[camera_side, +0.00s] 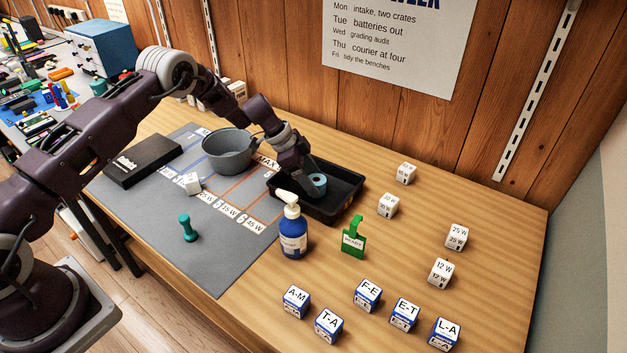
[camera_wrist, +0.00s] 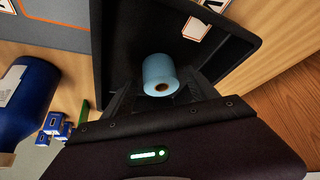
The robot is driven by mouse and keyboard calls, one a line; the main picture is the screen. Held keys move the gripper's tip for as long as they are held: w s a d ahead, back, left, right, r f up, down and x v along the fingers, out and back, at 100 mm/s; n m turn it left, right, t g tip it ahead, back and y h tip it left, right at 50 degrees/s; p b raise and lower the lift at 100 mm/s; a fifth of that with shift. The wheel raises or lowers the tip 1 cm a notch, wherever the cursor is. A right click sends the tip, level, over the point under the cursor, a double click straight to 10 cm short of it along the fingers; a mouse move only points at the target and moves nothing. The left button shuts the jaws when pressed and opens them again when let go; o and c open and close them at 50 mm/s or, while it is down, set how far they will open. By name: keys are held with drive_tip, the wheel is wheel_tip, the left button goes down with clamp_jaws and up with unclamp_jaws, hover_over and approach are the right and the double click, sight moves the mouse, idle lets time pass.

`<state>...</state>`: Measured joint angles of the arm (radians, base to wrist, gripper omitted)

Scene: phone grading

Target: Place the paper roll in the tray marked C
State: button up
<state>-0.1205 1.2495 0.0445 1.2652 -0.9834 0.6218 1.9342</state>
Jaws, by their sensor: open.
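The paper roll (camera_side: 319,186) is a small light-blue cylinder with a hole through its core, seen within the black tray (camera_side: 346,208). In the wrist view the roll (camera_wrist: 158,70) lies between the fingers of my gripper (camera_wrist: 160,92), over the tray's dark floor (camera_wrist: 125,30). My gripper (camera_side: 309,181) is open and reaches down into the tray around the roll. I cannot tell whether a finger touches the roll. A pale tag (camera_wrist: 195,28) shows at the tray, but no letter C is readable on it.
A blue pump bottle (camera_side: 293,235) and a green stand (camera_side: 354,238) are close in front of the tray. A grey bucket (camera_side: 228,155) is left of it. Several lettered cubes (camera_side: 368,293) stand at the front. The table right of the tray holds white cubes (camera_side: 388,205).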

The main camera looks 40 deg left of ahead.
drive_tip(key=v, duration=1.1)
drive_tip(key=s+d+r+n+y, duration=0.1)
drive_tip(key=s+d+r+n, duration=0.15)
drive_tip(key=s+r, duration=0.6)
drive_tip(key=s+d+r+n+y, duration=0.1)
drive_tip(key=s+d+r, duration=0.35)
drive_tip(key=r, duration=0.75)
drive_tip(key=s+r+n+t+y, duration=0.1)
drive_tip(key=s+r+n, duration=0.3)
drive_tip(key=s, duration=1.1)
drive_tip(key=s+a+f+n+y, duration=0.1)
drive_tip(key=s+n, duration=0.1)
drive_tip(key=s, duration=0.4)
drive_tip(key=s+a+n+t+y, duration=0.1)
drive_tip(key=s, duration=0.6)
drive_tip(key=shift+a+f+n, duration=0.35)
drive_tip(key=shift+a+f, duration=0.05)
